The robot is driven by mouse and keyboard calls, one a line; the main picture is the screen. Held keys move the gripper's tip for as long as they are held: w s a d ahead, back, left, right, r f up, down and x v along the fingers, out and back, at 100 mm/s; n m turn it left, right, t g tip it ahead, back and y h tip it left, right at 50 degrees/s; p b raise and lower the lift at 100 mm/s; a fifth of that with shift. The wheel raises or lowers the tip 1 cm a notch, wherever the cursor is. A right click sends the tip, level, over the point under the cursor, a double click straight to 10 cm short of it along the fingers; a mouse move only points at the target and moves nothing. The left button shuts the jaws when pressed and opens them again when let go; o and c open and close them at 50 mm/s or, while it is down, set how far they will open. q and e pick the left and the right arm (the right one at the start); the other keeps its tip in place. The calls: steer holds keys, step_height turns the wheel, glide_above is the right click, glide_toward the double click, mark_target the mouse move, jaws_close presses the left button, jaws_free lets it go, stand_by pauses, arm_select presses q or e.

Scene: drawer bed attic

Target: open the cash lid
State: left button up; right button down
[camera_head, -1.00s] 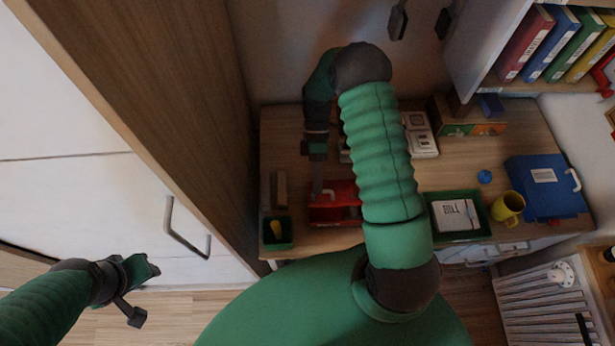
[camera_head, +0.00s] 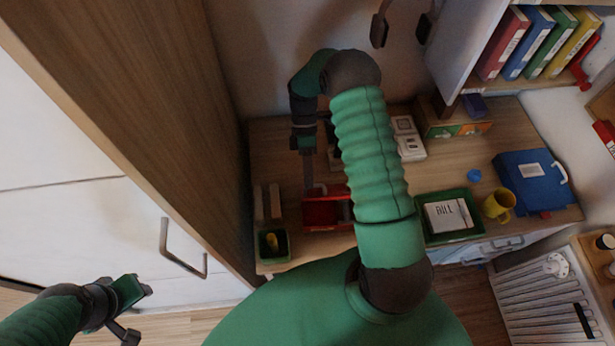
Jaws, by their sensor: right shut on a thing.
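A red box (camera_head: 322,214), which I take to be the cash box, sits on the desk in the middle of the head view. My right forearm covers its right part. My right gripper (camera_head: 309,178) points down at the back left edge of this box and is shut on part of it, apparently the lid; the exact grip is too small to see. How far the lid is raised cannot be told. My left gripper (camera_head: 139,312) is at the lower left, away from the desk, with its fingers apart and empty.
A green bin (camera_head: 273,246) stands left of the red box. A green tray (camera_head: 430,236) with a paper, a yellow mug (camera_head: 497,207) and a blue case (camera_head: 537,180) are on the right. A tall wooden panel (camera_head: 130,90) closes off the left side.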

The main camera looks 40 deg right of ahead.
steer(key=shift+d+f, duration=0.25)
stand_by(0.4)
